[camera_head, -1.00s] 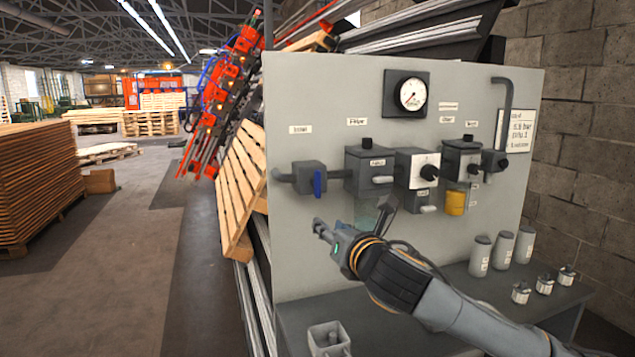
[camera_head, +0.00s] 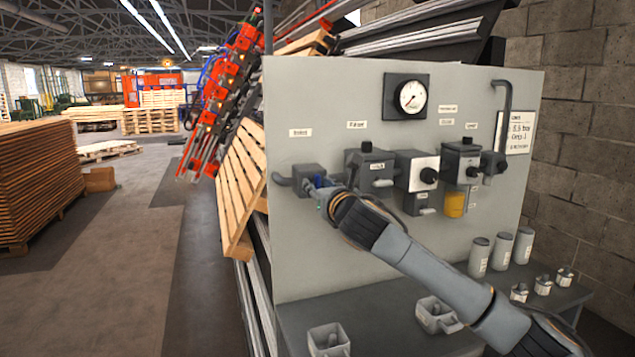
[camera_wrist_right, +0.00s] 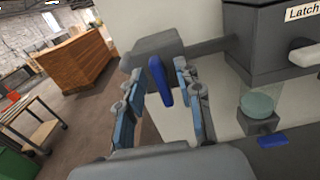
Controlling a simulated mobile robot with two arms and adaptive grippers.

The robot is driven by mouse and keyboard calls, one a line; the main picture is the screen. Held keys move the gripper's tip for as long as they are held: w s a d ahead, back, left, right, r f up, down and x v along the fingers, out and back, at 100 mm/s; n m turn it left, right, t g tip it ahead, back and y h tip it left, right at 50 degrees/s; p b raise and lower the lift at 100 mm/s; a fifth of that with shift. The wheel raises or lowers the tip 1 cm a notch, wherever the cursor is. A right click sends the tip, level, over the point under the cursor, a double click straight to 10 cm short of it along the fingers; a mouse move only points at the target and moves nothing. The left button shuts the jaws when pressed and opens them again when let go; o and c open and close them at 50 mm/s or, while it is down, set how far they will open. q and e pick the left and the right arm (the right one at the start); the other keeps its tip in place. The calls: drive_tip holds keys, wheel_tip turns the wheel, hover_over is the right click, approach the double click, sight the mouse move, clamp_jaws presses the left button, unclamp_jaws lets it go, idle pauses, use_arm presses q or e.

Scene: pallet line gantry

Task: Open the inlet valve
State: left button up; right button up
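The inlet valve is a grey block (camera_head: 305,173) at the left end of the panel, below a small label. Its blue handle (camera_wrist_right: 159,80) hangs downward in the right wrist view. In the head view the handle (camera_head: 320,181) is partly hidden by my right gripper. My right gripper (camera_head: 322,201) is at the valve, in front of the panel. In the wrist view its two fingers (camera_wrist_right: 160,73) are apart, one on each side of the handle, with visible gaps. I cannot tell whether either finger touches it. My left gripper is out of view.
The grey panel (camera_head: 320,105) carries a gauge (camera_head: 411,97), a filter unit (camera_head: 370,166) and more valve blocks (camera_head: 416,170) right of the inlet. A shelf (camera_head: 385,325) below holds open grey containers (camera_head: 328,340) and canisters (camera_head: 502,250). Open floor lies left.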

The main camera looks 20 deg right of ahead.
drive_tip(key=shift+w, duration=0.75)
drive_tip(key=shift+c, duration=0.2)
clamp_jaws()
